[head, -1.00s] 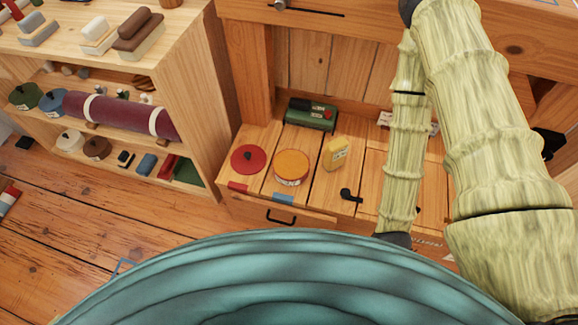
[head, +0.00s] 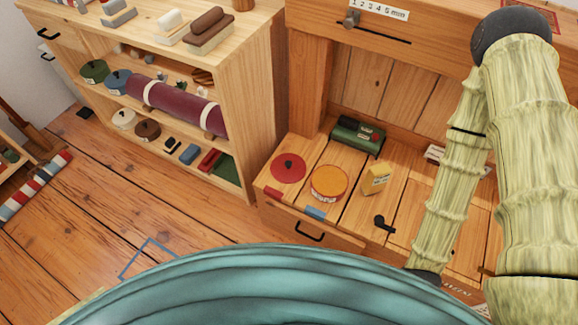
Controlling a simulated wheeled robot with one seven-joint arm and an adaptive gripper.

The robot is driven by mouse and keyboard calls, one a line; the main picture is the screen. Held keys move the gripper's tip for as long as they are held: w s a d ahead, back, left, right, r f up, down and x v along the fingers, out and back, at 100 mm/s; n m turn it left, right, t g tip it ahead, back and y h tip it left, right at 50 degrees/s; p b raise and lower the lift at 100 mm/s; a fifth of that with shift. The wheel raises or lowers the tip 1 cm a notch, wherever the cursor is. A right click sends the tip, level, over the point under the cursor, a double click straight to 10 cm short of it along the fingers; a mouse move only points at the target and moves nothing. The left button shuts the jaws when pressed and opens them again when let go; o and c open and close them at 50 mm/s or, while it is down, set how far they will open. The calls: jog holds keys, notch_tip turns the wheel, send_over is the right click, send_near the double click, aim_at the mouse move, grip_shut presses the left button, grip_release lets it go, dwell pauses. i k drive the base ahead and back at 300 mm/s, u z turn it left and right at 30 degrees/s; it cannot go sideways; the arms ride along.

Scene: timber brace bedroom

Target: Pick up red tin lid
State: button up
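The red tin lid (head: 288,168) is a flat red disc with a small dark knob. It lies at the left end of the low wooden bench top (head: 408,215), in the middle of the head view. An orange round tin (head: 329,183) sits just right of it, apart from it. My bamboo-textured arm comes down on the right side of the view. My gripper is not visible, so its state and what it may hold cannot be seen. Nothing touches the red lid.
A yellow block (head: 376,179), a dark green box (head: 358,136) and a black pipe-shaped object (head: 384,223) share the bench top. An open shelf (head: 251,100) with many objects stands close on the left.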

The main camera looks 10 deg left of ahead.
aim_at(287, 169)
jog(key=z, duration=2.1)
jog(key=k, duration=1.2)
jog(key=u, duration=2.15)
jog(key=i, duration=0.5)
